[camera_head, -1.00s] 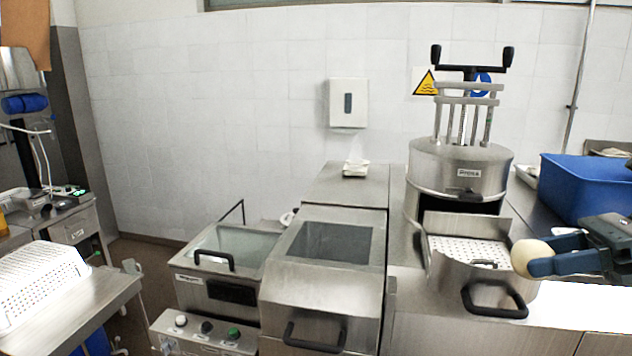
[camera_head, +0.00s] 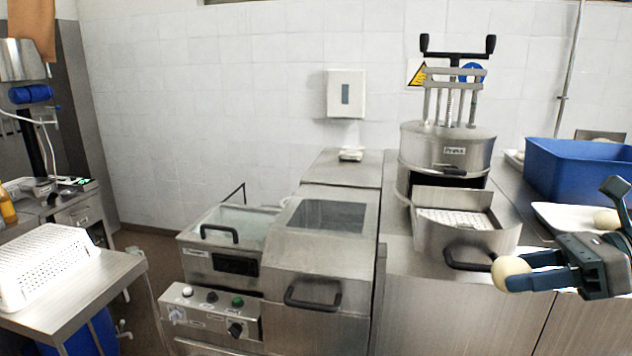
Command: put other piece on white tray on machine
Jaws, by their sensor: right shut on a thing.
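My right gripper (camera_head: 517,272) is shut on a pale round piece (camera_head: 508,275), which looks like dough. It holds the piece in front of the machine's right front corner, outside the machine. The machine (camera_head: 448,152) is a steel press with a round head and black handles on top. A white perforated tray (camera_head: 478,219) lies in its open steel drawer, partly hidden by the front wall. I see no piece on the visible part. A second pale piece (camera_head: 606,219) is on a plain white tray (camera_head: 560,217) at the right, partly hidden by my gripper. My left gripper is not in view.
A blue bin (camera_head: 575,172) stands behind the plain white tray. The drawer's black handle (camera_head: 464,260) juts out just left of the held piece. Steel fryer-like units (camera_head: 318,262) stand left of the machine. A white perforated basket (camera_head: 42,262) sits on a steel table at far left.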

